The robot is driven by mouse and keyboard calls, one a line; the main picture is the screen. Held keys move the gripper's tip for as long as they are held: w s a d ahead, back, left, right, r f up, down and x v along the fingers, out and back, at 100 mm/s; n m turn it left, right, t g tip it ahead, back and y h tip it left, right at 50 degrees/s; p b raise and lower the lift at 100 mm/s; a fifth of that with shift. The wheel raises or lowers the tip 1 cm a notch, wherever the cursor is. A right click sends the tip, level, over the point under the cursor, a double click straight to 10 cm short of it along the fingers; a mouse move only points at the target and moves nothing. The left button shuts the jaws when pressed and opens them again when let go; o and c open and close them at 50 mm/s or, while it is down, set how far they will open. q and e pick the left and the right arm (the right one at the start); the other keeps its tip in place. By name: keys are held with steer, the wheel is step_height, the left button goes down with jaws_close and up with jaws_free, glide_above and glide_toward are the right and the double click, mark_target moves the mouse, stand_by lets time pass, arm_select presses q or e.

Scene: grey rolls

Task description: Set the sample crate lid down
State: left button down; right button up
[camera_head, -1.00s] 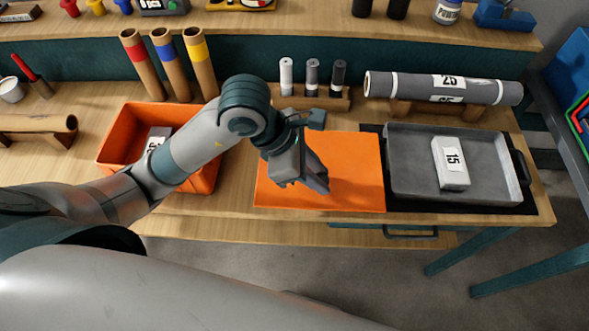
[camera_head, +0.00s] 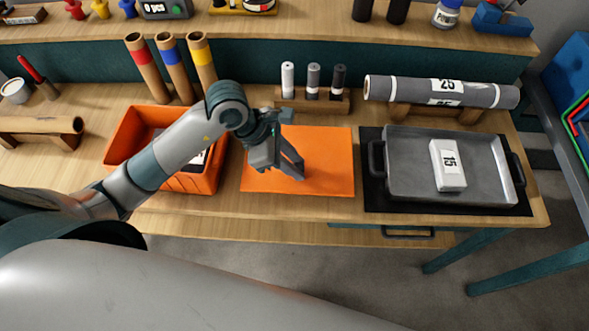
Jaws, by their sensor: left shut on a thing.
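The orange sample crate lid (camera_head: 325,165) lies flat over the middle front of the table. My left gripper (camera_head: 289,172) is shut on it near its middle and hides the spot it grips. I cannot tell whether the lid touches the tabletop. The open orange crate (camera_head: 125,140) stands to the left of the lid, with a labelled grey-and-white thing inside, partly hidden by my left arm. My right gripper is not in view.
A grey tray (camera_head: 408,180) with a white block marked 15 (camera_head: 447,165) sits on a black mat (camera_head: 369,190) just right of the lid. Behind the lid stands a wooden rack (camera_head: 312,103) with three small cylinders. A grey roll (camera_head: 410,89) lies at the back right.

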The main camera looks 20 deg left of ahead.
arm_select(q)
step_height(320, 180, down, 3)
steer(key=shift+r+p, duration=0.1)
steer(key=shift+p, duration=0.45)
steer(key=shift+s+f, duration=0.1)
steer(key=shift+f, duration=0.2)
steer(key=shift+f, duration=0.15)
steer(key=c, duration=1.5)
jaws_free()
steer(key=shift+o, duration=0.2)
